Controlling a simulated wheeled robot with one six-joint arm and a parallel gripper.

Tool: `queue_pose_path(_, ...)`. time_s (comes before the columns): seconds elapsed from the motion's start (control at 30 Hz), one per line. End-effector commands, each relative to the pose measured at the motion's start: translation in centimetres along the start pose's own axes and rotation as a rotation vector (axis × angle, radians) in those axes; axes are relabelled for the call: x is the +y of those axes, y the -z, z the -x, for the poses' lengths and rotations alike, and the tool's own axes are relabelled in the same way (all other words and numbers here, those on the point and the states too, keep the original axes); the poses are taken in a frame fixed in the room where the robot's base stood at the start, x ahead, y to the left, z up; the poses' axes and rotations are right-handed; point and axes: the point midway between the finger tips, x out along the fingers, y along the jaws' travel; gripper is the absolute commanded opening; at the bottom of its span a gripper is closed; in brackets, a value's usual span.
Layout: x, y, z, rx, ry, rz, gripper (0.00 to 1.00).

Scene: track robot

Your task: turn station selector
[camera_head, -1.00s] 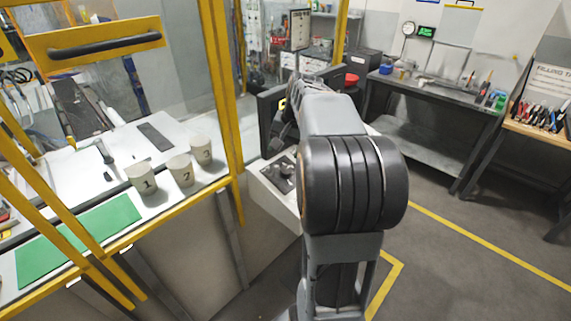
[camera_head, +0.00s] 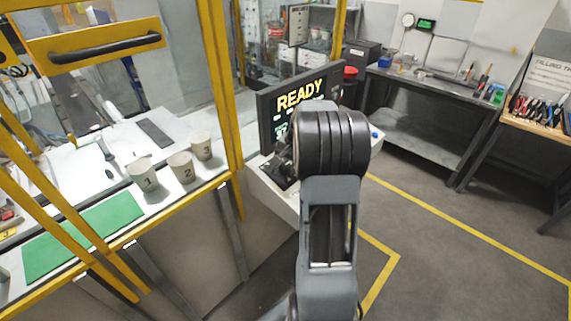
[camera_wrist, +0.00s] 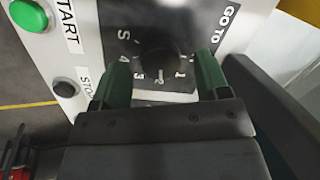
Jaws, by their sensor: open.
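The station selector is a black round knob (camera_wrist: 158,63) on a dark dial plate (camera_wrist: 122,22). White marks around it read S, 4, 3, 2 and 1, and a GO TO label is at the upper right. Its exact pointer setting is hard to tell. My gripper (camera_wrist: 164,60) is open, with its green fingers on either side of the knob in the wrist view. I cannot tell whether they touch it. In the head view my arm bends down to the control panel (camera_head: 262,185) and mostly hides the knob.
A green START button (camera_wrist: 28,15) and a black STOP button (camera_wrist: 64,88) sit left of the dial. A screen (camera_head: 268,105) reading READY stands behind the panel. Numbered cups (camera_head: 182,167) stand on the white table at left, behind yellow frame posts (camera_head: 222,80).

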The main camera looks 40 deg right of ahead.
Motion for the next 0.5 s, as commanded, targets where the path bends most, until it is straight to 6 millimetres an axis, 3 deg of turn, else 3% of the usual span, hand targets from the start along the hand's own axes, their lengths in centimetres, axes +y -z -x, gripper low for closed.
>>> queue_pose_path(0.2,0.0,0.0,-1.3,0.0,0.0,0.0,0.69)
queue_pose_path(0.5,0.0,0.0,-1.4,0.001,0.0,0.0,0.69)
